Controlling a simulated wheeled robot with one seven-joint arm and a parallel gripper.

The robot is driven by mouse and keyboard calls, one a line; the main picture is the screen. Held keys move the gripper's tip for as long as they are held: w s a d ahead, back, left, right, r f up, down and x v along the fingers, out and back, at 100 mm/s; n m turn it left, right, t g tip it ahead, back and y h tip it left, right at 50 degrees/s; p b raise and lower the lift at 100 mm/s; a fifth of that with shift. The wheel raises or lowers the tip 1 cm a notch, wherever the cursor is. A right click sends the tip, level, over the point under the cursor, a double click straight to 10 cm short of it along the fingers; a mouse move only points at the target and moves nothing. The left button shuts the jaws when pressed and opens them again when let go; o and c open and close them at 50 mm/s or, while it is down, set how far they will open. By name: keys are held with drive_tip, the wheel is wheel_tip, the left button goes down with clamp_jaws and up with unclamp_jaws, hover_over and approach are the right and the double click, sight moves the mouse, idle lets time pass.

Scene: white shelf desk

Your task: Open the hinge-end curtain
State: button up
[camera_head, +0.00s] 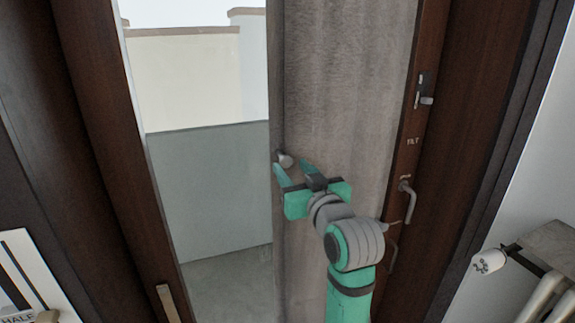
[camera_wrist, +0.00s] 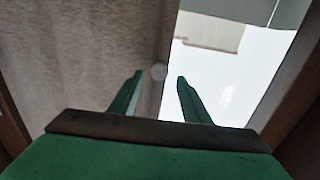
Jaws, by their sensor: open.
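A grey-brown curtain (camera_head: 345,75) hangs over the right part of the glass in a dark wooden door. The left part of the glass is bare. A small round grey knob (camera_head: 285,159) sits at the curtain's left edge. My gripper (camera_head: 290,167) is open in front of that edge, with its fingertips close to the knob. I cannot tell whether the fingers touch the knob.
A door handle (camera_head: 407,198) and a lock fitting (camera_head: 423,92) are on the right door stile. A white radiator valve (camera_head: 488,261) and pipes stand at lower right. A wooden bar (camera_head: 168,303) and a striped sign (camera_head: 25,280) are at lower left.

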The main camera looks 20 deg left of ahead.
drive_tip(key=v, duration=0.7)
idle(0.3)
